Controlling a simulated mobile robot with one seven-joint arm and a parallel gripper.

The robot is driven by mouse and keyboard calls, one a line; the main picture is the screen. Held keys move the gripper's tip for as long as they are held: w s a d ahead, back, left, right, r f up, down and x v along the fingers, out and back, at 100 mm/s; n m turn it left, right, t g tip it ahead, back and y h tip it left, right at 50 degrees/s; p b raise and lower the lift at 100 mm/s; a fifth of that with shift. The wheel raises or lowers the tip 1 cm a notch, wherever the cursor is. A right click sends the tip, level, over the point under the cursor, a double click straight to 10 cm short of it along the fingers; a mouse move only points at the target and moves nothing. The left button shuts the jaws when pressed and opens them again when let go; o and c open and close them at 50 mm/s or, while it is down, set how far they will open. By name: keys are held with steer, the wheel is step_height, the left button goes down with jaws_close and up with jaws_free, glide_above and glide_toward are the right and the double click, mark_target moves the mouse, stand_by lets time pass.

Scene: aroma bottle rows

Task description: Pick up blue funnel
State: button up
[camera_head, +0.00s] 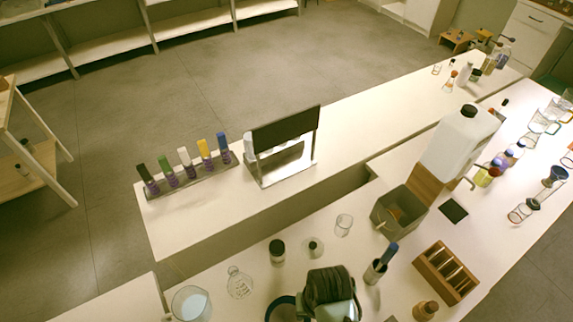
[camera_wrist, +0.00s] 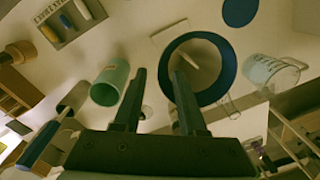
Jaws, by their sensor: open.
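A round dark-blue rim (camera_wrist: 231,68), which looks like the blue funnel seen from above, lies right of centre in the wrist view. Its middle shows pale. Part of a dark-blue ring (camera_head: 271,306) shows at the bottom edge of the head view, partly hidden by my arm. My gripper (camera_wrist: 160,73) is open, with nothing between its fingers. In the wrist picture its right finger overlaps the left part of the rim; whether they touch I cannot tell.
A green cup (camera_wrist: 110,82) is left of the fingers, and a glass beaker (camera_wrist: 272,72) right of the rim. A blue disc (camera_wrist: 240,11) lies beyond. A grey bin (camera_head: 400,211) and wooden rack (camera_head: 446,272) stand right of my arm.

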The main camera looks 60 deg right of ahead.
steer(key=shift+f, duration=0.65)
jaws_close()
stand_by(0.9)
